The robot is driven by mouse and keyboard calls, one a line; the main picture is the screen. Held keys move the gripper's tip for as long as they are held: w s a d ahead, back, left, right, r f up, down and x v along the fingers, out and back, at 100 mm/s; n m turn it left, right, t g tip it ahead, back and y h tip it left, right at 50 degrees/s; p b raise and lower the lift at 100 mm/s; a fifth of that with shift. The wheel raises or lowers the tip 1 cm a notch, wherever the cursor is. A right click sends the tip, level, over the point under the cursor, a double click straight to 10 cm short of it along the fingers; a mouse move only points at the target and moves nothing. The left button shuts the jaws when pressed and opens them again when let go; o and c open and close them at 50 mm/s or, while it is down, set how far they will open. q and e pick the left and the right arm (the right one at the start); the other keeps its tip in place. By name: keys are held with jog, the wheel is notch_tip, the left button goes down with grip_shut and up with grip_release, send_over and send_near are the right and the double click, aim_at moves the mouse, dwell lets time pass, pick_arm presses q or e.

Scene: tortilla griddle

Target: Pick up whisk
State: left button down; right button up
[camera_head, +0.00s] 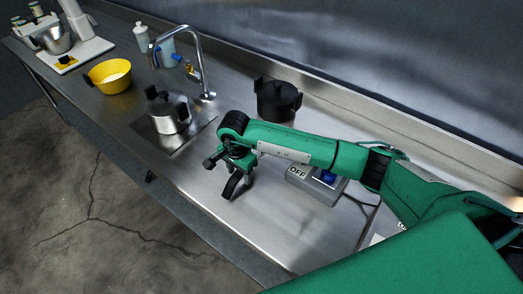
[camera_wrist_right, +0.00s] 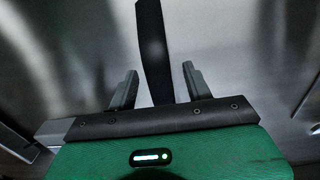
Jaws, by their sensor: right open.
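My right gripper (camera_head: 232,172) hangs low over the steel counter, its fingers partly hidden by its own wrist. In the right wrist view the gripper (camera_wrist_right: 160,85) is open, with its two grey fingers apart. A long, dark, flat thing (camera_wrist_right: 152,45) runs from the top edge down between the fingers, and its lower end is hidden behind the gripper body. No wire loops show, so I cannot tell whether it is the whisk. The whisk is not clearly seen in the head view. My left gripper is not in view.
A lidded steel pot (camera_head: 168,117) stands by the sink faucet (camera_head: 203,75). A black pot (camera_head: 278,100) is behind my right arm. A grey switch box (camera_head: 318,185) marked OFF lies beside the arm. A yellow bowl (camera_head: 109,78) and a mixer (camera_head: 58,38) are far left.

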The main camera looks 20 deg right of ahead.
jog(key=shift+f, duration=0.9)
jog(key=shift+c, duration=0.2)
jog(key=c, duration=1)
jog(key=shift+c, duration=0.2)
jog(key=shift+r, duration=0.15)
